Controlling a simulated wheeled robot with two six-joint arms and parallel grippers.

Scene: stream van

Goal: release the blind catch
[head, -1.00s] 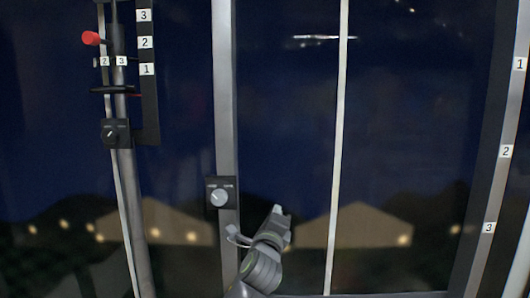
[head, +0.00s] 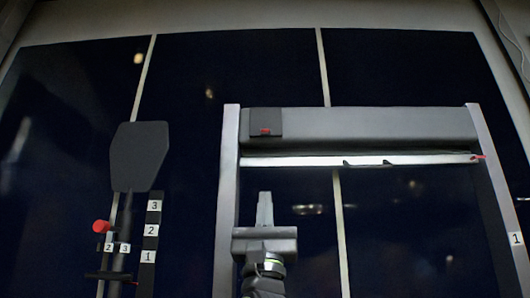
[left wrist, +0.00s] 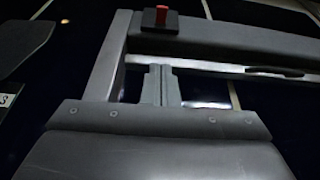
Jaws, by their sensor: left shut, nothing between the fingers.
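The blind's grey housing (head: 370,125) spans the top of the window frame, with a white bar (head: 310,161) along its underside. A small red catch (head: 265,131) sits on a black plate at the housing's left end. It also shows in the left wrist view (left wrist: 161,15), upright on its plate. My left gripper (head: 265,195) points up below the bar, fingers shut and empty. In the left wrist view the fingertips (left wrist: 161,68) are below the housing, apart from the catch. My right gripper is not in view.
A grey frame post (head: 227,200) stands just left of my left gripper. Further left is a pole with a dark paddle-shaped head (head: 139,156), a red knob (head: 101,226) and numbered plates. A right post (head: 500,190) carries a number 1. Dark glass lies behind.

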